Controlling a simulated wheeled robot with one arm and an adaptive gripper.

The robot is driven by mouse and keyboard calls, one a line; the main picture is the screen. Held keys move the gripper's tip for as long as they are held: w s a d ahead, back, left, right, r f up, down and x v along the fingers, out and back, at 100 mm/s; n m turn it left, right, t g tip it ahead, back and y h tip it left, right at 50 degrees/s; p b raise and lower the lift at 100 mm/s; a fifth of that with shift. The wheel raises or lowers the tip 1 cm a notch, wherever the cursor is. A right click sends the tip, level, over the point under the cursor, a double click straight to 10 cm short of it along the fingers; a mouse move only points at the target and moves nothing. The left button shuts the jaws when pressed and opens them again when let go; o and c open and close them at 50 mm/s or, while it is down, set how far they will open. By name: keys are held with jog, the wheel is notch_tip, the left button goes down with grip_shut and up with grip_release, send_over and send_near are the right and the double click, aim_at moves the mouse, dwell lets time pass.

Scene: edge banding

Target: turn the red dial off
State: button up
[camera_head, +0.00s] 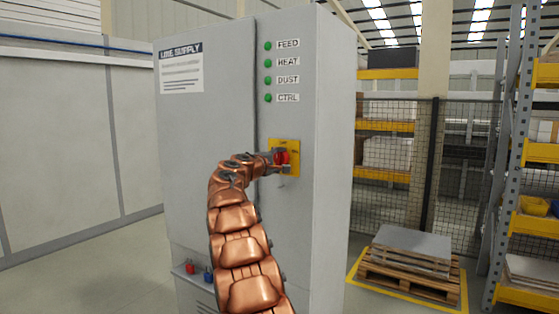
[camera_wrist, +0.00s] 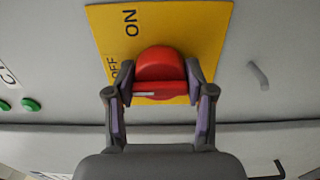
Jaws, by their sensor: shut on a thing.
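The red dial (camera_wrist: 160,65) sits on a yellow plate (camera_wrist: 210,20) on the grey cabinet front. My gripper (camera_wrist: 160,82) is shut on the dial, one finger on each side of its grip bar. The bar lies level across the wrist view, with a white mark on its left half. "ON" is printed at the plate's upper left and "OFF" lower down, partly behind the left finger. In the head view, the dial (camera_head: 282,157) and plate (camera_head: 293,147) show at the end of my coppery arm, with my gripper (camera_head: 278,162) at the dial.
A handle-like part (camera_wrist: 258,74) stands right of the plate in the wrist view. A pallet (camera_head: 410,272), mesh fence (camera_head: 400,170) and shelving (camera_head: 515,190) are at the right.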

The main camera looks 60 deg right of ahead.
jog(key=o, duration=1.2)
jog(key=shift+c, duration=0.2)
jog(key=shift+a, duration=0.75)
jog(key=a, duration=1)
jog(key=shift+s+a, duration=0.25)
jog(key=s+a+f+y, duration=0.6)
jog(key=s+a+f, duration=0.4)
jog(key=a, duration=0.8)
jog(key=s+a+f+g+y, duration=0.1)
jog(key=s+a+f+y, duration=0.5)
jog(key=s+a+f, duration=0.5)
jog(key=s+a+f+g+y+p, duration=0.1)
jog(key=s+a+f+y, duration=0.5)
jog(key=a, duration=2)
jog(key=s+f, duration=0.4)
jog(key=s, duration=0.2)
jog(key=shift+s+f+m, duration=0.3)
